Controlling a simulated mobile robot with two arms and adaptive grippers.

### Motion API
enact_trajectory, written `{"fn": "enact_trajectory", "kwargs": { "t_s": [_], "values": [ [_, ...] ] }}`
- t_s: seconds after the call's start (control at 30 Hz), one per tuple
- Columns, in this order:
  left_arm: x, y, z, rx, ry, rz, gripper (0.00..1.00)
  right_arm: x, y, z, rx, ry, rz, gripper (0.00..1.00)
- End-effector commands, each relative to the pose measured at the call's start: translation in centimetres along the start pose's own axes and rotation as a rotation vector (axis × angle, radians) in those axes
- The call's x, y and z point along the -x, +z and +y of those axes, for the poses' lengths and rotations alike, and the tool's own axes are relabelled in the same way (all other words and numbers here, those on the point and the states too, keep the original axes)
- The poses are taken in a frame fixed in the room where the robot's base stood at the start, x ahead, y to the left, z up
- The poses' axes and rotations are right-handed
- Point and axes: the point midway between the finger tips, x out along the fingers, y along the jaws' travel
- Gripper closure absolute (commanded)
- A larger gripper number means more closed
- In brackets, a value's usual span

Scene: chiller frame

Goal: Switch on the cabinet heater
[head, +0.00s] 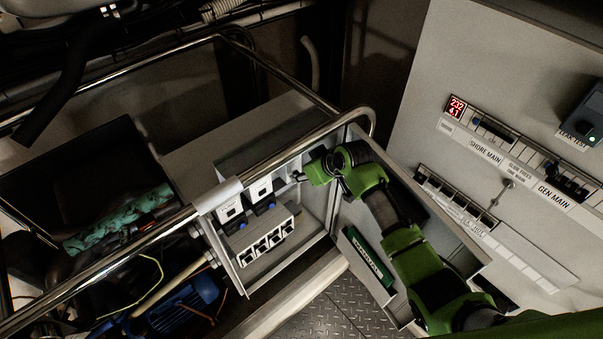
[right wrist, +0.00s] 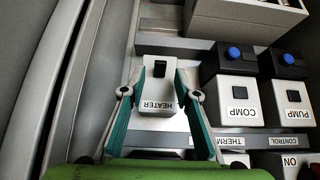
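The heater switch (right wrist: 158,100) is a pale box labelled HEATER with a black rocker on its upper part, in the middle of the right wrist view. My right gripper (right wrist: 160,72) is open, with one teal finger on each side of the box. I cannot tell whether the fingers touch it. In the head view my green right arm comes from the lower right, and the right gripper (head: 301,176) is inside the open cabinet (head: 332,190). The gripper and the dim light make the heater switch hard to see there. My left gripper is not in view.
COMP (right wrist: 241,98) and PUMP (right wrist: 293,101) boxes with blue buttons stand right of the heater switch. The open cabinet door (head: 440,225) carries a green box (head: 367,262). A metal rail (head: 290,150) runs across the cabinet front. A breaker panel (head: 520,165) is at right.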

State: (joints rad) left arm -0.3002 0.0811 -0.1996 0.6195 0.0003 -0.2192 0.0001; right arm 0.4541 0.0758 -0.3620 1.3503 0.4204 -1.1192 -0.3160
Motion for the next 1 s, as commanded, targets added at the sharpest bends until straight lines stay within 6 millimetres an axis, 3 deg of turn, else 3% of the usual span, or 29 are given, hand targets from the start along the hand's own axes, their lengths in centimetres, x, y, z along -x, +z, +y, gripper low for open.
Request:
{"fn": "enact_trajectory", "kwargs": {
  "t_s": [0.4, 0.77, 0.83, 1.0],
  "values": [
    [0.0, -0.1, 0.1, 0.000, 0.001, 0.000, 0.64, 5.2, 0.0, 0.0, 0.001, 0.001, 0.000, 0.71],
    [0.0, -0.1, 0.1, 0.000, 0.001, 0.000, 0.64, 5.7, 0.0, 0.0, 0.000, 0.000, 0.000, 0.71],
    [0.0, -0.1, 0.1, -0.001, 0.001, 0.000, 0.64, 5.7, 0.1, -0.1, -0.001, 0.000, -0.001, 0.88],
    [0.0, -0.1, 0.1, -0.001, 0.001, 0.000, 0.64, 5.9, 2.7, -1.2, -0.023, 0.000, -0.024, 0.88]
  ]
}}
